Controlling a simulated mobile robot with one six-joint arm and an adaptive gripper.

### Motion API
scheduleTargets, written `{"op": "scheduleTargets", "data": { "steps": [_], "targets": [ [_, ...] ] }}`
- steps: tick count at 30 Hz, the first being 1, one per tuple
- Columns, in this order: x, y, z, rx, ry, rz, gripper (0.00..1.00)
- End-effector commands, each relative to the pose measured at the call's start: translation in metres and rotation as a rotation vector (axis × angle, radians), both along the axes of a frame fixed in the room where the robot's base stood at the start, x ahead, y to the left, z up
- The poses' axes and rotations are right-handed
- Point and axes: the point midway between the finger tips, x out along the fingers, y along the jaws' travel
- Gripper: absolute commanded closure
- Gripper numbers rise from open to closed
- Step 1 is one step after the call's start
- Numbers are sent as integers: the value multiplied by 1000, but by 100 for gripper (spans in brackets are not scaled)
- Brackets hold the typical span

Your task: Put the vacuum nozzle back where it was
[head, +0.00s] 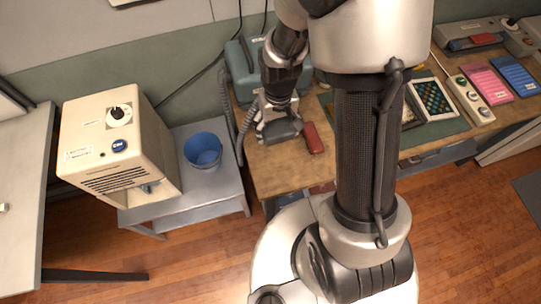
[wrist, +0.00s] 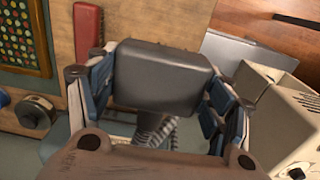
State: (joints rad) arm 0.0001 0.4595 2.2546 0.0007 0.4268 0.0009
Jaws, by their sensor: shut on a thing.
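The vacuum nozzle is a dark grey, rounded block (head: 283,131). My gripper (head: 275,119) is shut on it, over the left end of the wooden table. In the wrist view the nozzle (wrist: 162,75) sits between the two fingers, with the grey ribbed hose (wrist: 155,130) behind it. Whether the nozzle touches the tabletop is hard to tell. A blue-grey case (head: 246,70), which looks like the vacuum body, stands at the table's back left corner. The grey hose (head: 229,112) hangs along the table's left edge.
A red case (head: 314,138) lies close to the right of the nozzle. A framed board of coloured dots (head: 434,98) lies farther right. Left of the table, a beige machine (head: 115,150) and a blue bucket (head: 203,150) stand on a lower grey table (head: 215,185).

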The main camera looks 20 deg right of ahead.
Motion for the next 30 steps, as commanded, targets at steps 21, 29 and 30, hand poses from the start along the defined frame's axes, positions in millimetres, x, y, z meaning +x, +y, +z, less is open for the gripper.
{"op": "scheduleTargets", "data": {
  "steps": [21,29,30],
  "targets": [
    [0,0,-130,0,1,1,53],
    [0,0,-161,0,0,1,53],
    [0,0,-161,0,-1,1,53]
  ]
}}
